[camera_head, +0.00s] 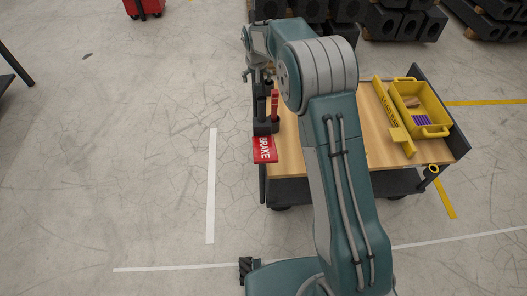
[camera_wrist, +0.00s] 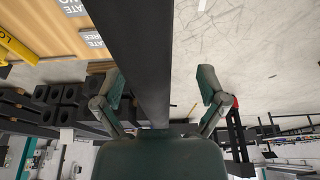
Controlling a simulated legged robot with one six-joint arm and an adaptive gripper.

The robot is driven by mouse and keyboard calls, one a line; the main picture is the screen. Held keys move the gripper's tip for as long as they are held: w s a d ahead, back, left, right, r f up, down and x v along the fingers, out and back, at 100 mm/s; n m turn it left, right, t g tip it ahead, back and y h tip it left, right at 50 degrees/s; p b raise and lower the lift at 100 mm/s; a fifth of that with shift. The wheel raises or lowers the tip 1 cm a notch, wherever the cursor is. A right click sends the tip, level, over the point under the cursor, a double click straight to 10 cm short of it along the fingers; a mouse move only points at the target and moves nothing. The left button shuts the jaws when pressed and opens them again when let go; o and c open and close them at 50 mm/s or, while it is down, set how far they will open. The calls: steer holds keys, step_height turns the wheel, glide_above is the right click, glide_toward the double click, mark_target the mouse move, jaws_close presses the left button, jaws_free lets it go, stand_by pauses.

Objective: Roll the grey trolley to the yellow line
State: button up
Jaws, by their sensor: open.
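The trolley (camera_head: 335,140) has a wooden top and dark grey frame, and stands mid-right in the head view, partly hidden by my arm. A red BRAKE plate (camera_head: 264,149) sits at its left edge. My gripper (camera_head: 247,74) is near the trolley's far left side. In the wrist view the open fingers (camera_wrist: 157,88) stand either side of a dark bar (camera_wrist: 138,50) along the trolley's edge; I cannot tell whether they touch it. Yellow line pieces lie on the floor right of the trolley, one at the right (camera_head: 487,103) and one nearer (camera_head: 443,197).
A yellow tote (camera_head: 437,122) with small items and a yellow labelled bar (camera_head: 393,117) lie on the trolley top. Dark granite blocks (camera_head: 405,22) stand behind. A red cart (camera_head: 143,7) is far left.

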jaws_close()
steer(key=shift+d, duration=0.25)
steer(key=shift+s+d+f, duration=0.15)
steer(key=shift+d, duration=1.95)
steer(key=shift+d+f, duration=0.1)
steer(key=shift+d, duration=1.85)
steer(key=d, duration=1.4)
steer(key=shift+d, duration=0.2)
